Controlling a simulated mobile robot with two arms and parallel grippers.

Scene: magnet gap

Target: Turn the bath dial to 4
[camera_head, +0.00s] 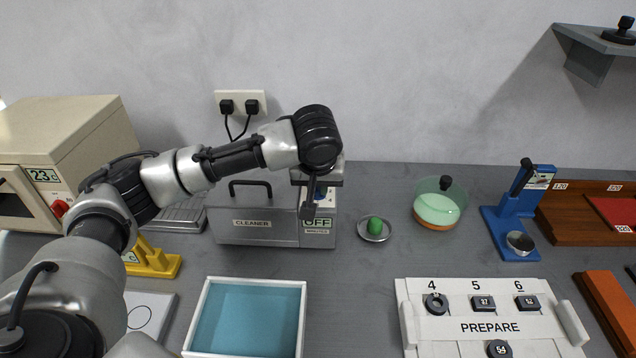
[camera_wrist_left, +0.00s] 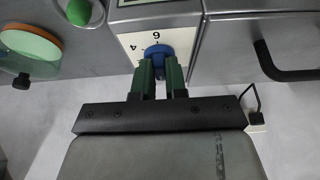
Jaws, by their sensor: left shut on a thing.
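The cleaner bath (camera_head: 262,234) is a grey metal box with a black-handled lid and a display reading OFF above a MINUTES label. Its blue dial (camera_wrist_left: 157,50) sits on a white scale plate (camera_wrist_left: 132,45) where 4 and 6 can be read. My left gripper (camera_wrist_left: 161,72) is shut on the dial, its green fingers on either side of the knob. In the head view the left gripper (camera_head: 315,200) comes down over the right end of the bath and mostly hides the dial. The dial's pointer is hidden. My right gripper is not in view.
A small dish (camera_head: 374,236) with a green lump stands right of the bath, with a glass bowl (camera_head: 438,208) beyond. A blue-lined tray (camera_head: 250,318) lies in front. A white PREPARE board (camera_head: 460,328) is at front right. A beige oven (camera_head: 65,150) stands left.

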